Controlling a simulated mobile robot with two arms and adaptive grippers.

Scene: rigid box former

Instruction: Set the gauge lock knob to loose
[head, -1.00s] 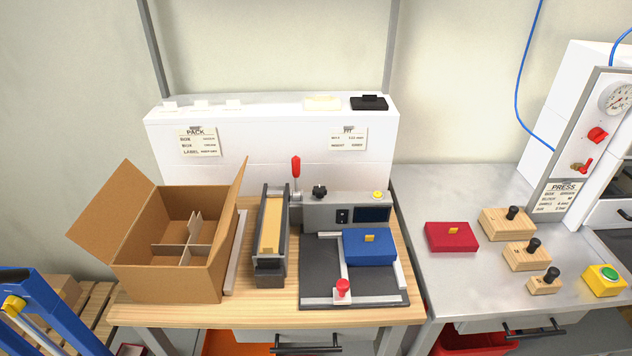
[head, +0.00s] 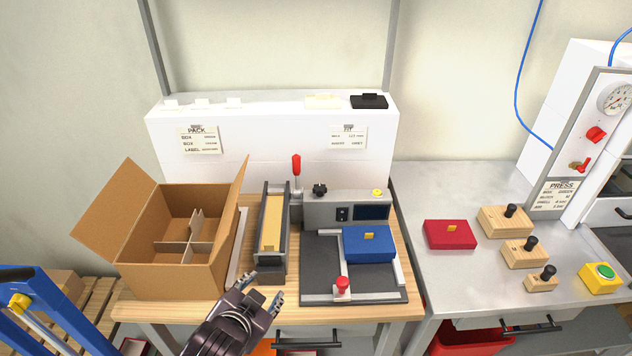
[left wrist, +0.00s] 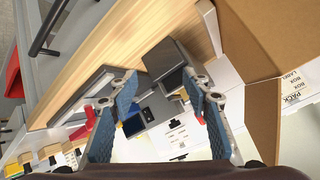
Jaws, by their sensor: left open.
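The fit gauge (head: 318,270) is a dark plate with light rails, standing on the wooden bench below a grey housing (head: 320,212). A red knob (head: 342,284) stands at its front rail, and a black knob (head: 320,190) sits on top of the housing. No marking shows which is the gauge lock knob or how it is set. A blue block (head: 369,245) lies on the plate. My left gripper (head: 262,287) is open and empty at the bench's front edge, left of the red knob. Its spread fingers also show in the left wrist view (left wrist: 160,88). My right gripper is not in view.
An open cardboard box (head: 150,275) with dividers stands left. A narrow trough (head: 271,235) with a red-handled lever (head: 296,170) stands between box and gauge. A red block (head: 450,234) and several wooden knobbed pieces lie on the grey table (head: 430,190) at right.

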